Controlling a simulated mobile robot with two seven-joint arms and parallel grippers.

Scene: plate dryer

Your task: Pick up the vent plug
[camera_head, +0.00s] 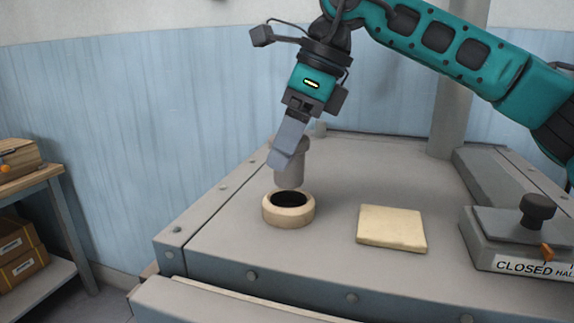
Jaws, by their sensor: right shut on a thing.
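The vent plug (291,172) is a grey cylinder, roughly upright, just above and slightly behind the opening of a beige ring (288,217) on the machine's top. My right gripper (288,153) comes down from the upper right and is shut on the plug's upper part. The fingers hide some of the plug's top. The ring's dark opening shows below the plug. Whether the plug's lower end touches the ring's far rim cannot be told. My left gripper is not in view.
A beige square pad (391,228) lies right of the ring on the grey top (235,240). A slide plate with a dark knob (537,209) and a "CLOSED" label is at the right. A vertical pipe (455,110) stands behind. A wooden table with boxes (18,250) is at far left.

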